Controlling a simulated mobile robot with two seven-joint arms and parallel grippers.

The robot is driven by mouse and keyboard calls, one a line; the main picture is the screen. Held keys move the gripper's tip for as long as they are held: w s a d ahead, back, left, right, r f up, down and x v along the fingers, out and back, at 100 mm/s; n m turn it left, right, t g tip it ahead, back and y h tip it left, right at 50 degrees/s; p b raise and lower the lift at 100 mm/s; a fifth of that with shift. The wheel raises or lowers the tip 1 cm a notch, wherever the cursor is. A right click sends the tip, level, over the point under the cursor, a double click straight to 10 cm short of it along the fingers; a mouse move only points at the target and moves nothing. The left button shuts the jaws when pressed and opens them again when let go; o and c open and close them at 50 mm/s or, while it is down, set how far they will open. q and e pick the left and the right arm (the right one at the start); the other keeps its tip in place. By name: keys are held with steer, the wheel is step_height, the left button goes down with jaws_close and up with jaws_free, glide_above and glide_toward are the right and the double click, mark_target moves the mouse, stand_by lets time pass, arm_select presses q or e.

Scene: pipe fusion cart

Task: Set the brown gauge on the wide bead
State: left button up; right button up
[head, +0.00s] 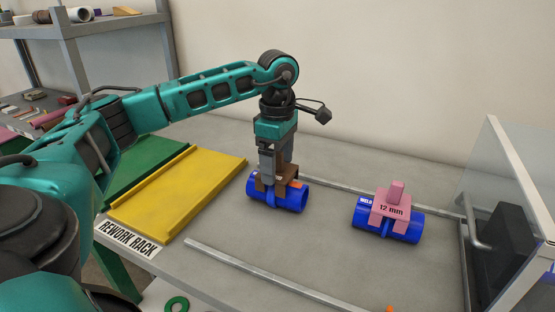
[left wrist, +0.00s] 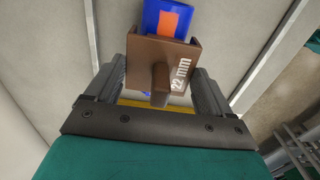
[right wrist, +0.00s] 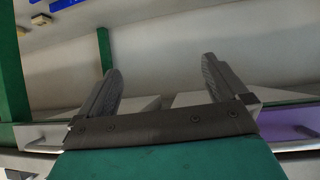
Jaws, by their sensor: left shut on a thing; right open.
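The brown gauge (head: 264,184), marked 22 mm in the left wrist view (left wrist: 172,62), is over the left blue pipe piece (head: 291,201), its legs straddling the pipe's top. An orange patch (head: 298,184) shows on that pipe beside the gauge. My right gripper (right wrist: 168,85) is open and empty, seen only in the right wrist view.
A pink 12 mm gauge (head: 391,209) sits on the right blue pipe piece (head: 401,230). Metal rails (head: 260,270) run along the grey bench. A yellow tray (head: 180,195) and green tray (head: 146,168) lie left, by the REWORK RACK sign (head: 127,238). A clear panel (head: 510,190) stands right.

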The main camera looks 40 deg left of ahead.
arm_select(q)
steer(key=shift+f+b, duration=0.3)
steer(key=shift+f, duration=0.25)
steer(key=o, duration=0.9)
step_height(320, 180, up, 13)
steer(key=shift+r+p, duration=0.1)
steer(key=shift+p, duration=0.9)
